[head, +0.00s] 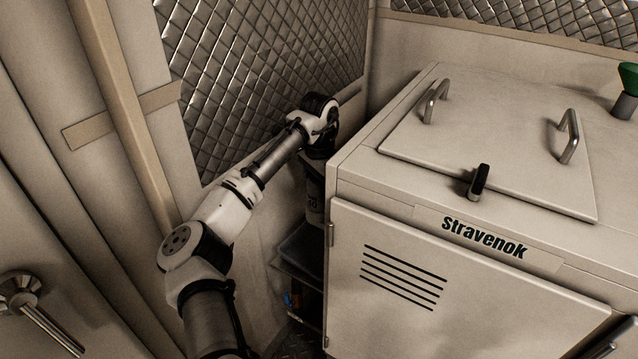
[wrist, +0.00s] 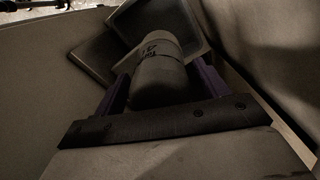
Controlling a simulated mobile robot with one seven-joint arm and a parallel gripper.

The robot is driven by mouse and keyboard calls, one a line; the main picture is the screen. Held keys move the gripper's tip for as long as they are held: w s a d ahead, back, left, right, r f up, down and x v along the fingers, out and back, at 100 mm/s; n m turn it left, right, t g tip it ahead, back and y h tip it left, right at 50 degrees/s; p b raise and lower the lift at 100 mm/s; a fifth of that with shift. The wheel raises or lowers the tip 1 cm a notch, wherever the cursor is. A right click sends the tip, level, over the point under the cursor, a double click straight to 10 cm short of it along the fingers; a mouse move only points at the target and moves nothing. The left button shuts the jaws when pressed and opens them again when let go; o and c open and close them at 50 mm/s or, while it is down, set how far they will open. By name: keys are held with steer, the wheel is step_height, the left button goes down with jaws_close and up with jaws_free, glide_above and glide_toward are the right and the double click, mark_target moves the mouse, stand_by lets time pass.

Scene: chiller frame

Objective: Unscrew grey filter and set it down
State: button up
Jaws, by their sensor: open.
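The grey filter (wrist: 162,72), a dull cylinder with dark lettering, lies between the two purple fingers of my gripper (wrist: 160,82) in the wrist view. The fingers are open, one along each side of it. I cannot tell whether either finger touches it. Beyond the filter is a dark tray with a raised rim (wrist: 206,42). The filter's far end overlaps the tray in the picture; whether it rests there is unclear. In the head view my arm reaches into the gap left of the chiller cabinet, and my fingers cannot be made out.
The pale cabinet (head: 455,285) marked Stravenok stands close on the right, with a handled lid (head: 490,145) on top. A quilted metal wall panel (head: 255,70) is behind my arm. A shelf tray (head: 300,245) sits low in the narrow gap.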

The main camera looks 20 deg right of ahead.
steer(key=m+p, duration=0.2)
steer(key=m, duration=0.2)
steer(key=shift+r+m, duration=0.1)
steer(key=shift+m, duration=0.2)
steer(key=shift+m+p, duration=0.45)
steer(key=shift+m, duration=0.55)
steer(key=c, duration=1)
